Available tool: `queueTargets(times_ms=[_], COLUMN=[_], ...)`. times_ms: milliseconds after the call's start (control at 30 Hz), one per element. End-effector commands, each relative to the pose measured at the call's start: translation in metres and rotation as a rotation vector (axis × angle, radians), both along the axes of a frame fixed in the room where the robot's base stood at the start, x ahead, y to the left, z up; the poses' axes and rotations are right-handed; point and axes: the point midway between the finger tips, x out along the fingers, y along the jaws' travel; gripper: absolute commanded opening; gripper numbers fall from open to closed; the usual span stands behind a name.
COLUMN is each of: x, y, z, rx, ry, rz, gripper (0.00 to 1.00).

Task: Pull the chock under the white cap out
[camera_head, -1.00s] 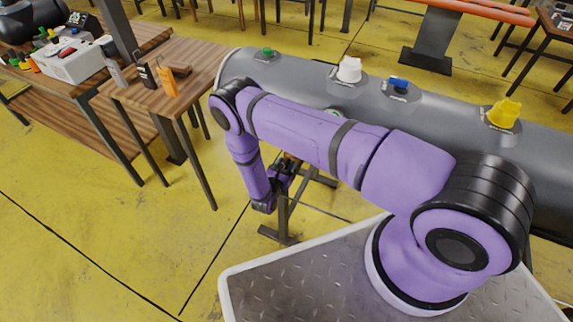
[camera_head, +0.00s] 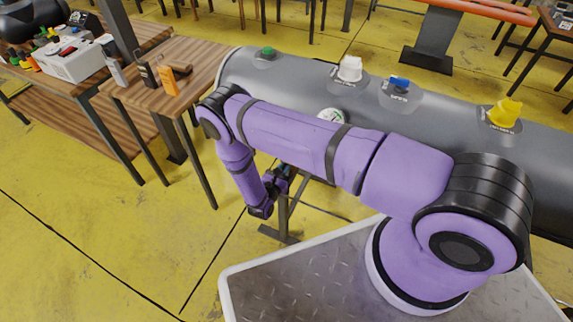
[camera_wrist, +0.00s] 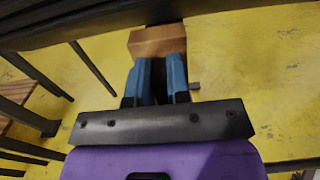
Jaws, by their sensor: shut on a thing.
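The wooden chock (camera_wrist: 158,42) shows in the wrist view as a brown block at the tips of my blue fingers. My gripper (camera_wrist: 158,68) is shut on it. In the head view my gripper (camera_head: 282,178) is low beside the near side of the grey tube, and the chock cannot be made out there. The white cap (camera_head: 349,69) stands on top of the grey boat tube (camera_head: 300,75). In the wrist view a dark beam or underside lies just beyond the block; I cannot tell whether they touch.
Green (camera_head: 266,53), blue (camera_head: 399,83) and yellow (camera_head: 504,114) caps also sit on the tube. A stand leg (camera_head: 283,215) is close by my gripper. A wooden table (camera_head: 178,78) with small items stands at left. The yellow floor between is clear.

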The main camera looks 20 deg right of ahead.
Motion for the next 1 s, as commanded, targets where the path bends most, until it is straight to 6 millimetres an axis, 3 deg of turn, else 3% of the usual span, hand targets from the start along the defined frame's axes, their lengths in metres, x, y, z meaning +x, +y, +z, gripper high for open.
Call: queueTargets(times_ms=[200,567,600,667,1000], x=[-0.015,-0.019,-0.019,-0.019,-0.019], y=[0.017,0.019,0.02,0.019,0.02], z=[0.0,0.0,0.0,0.0,0.0], rx=[0.001,0.001,0.002,0.002,0.001], ry=[-0.001,0.0,0.001,0.001,0.0], rz=[0.003,0.001,0.001,0.001,0.001], gripper=[0.0,0.0,0.26,0.4,0.43])
